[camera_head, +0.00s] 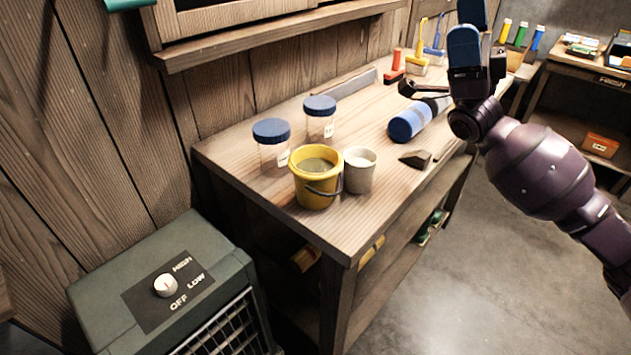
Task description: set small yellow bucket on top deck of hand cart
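The small yellow bucket (315,186) stands upright on the near end of the wooden workbench (228,169). It holds something greyish, and its dark handle hangs down at the front right. My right gripper (467,28) is raised at the upper right, far from the bucket. Its blue-padded fingers look apart, with nothing seen between them; one runs off the top edge. My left gripper is out of view. I see no hand cart in this view.
A white cup (360,171) stands close against the bucket's right side. Blue-lidded jars (273,147) stand behind it. A blue bottle (409,123) and a dark wedge (416,159) lie farther right. A green heater (165,285) stands at the lower left. The floor (470,275) at right is clear.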

